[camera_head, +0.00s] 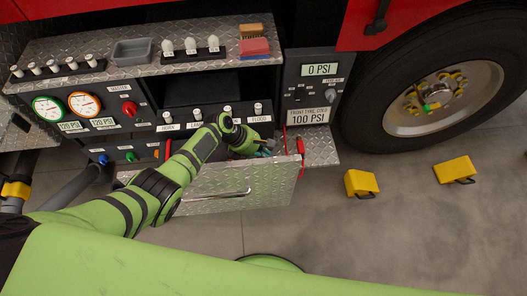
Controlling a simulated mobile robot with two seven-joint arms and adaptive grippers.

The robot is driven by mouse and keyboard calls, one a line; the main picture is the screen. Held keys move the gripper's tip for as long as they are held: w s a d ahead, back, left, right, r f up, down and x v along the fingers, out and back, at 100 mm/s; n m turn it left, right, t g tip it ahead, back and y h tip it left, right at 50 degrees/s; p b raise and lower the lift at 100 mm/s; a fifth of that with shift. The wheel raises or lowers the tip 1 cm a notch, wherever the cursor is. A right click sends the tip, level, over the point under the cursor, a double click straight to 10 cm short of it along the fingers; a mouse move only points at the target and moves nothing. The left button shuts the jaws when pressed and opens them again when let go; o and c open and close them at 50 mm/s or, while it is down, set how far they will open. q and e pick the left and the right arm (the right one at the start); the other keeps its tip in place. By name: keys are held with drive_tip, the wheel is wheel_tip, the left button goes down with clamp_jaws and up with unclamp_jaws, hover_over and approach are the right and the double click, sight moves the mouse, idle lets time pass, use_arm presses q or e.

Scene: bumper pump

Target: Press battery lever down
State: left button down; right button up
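A truck-side pump panel (150,124) carries a row of white-tipped levers; one lever (168,115) stands at the left of the row and another (257,109) at the right, above a label that seems to read FLOOD. The small labels are too blurred to tell which lever is the battery one. My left arm crosses in front of the panel, and my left gripper (266,150) is below the right end of the lever row, above the open drawer. Its fingers are small and partly hidden, so I cannot tell whether they are open. My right gripper is not in view.
A metal drawer (235,184) sticks out below the panel. A treadplate shelf (110,62) above holds a grey tray (131,52), bulbs and blocks. A wheel (437,95) stands at right, with yellow chocks (361,183) on the floor.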

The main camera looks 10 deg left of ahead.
use_arm(q)
drive_tip(key=shift+s+f, duration=0.2)
drive_tip(key=shift+s, duration=0.05)
drive_tip(key=r+p, duration=0.2)
drive_tip(key=p, duration=0.1)
drive_tip(key=r+p, duration=0.3)
drive_tip(key=shift+w+r, duration=0.2)
drive_tip(key=shift+r, duration=0.05)
wheel_tip(320, 180, up, 9)
drive_tip(key=p, duration=0.1)
drive_tip(key=shift+w+f, duration=0.1)
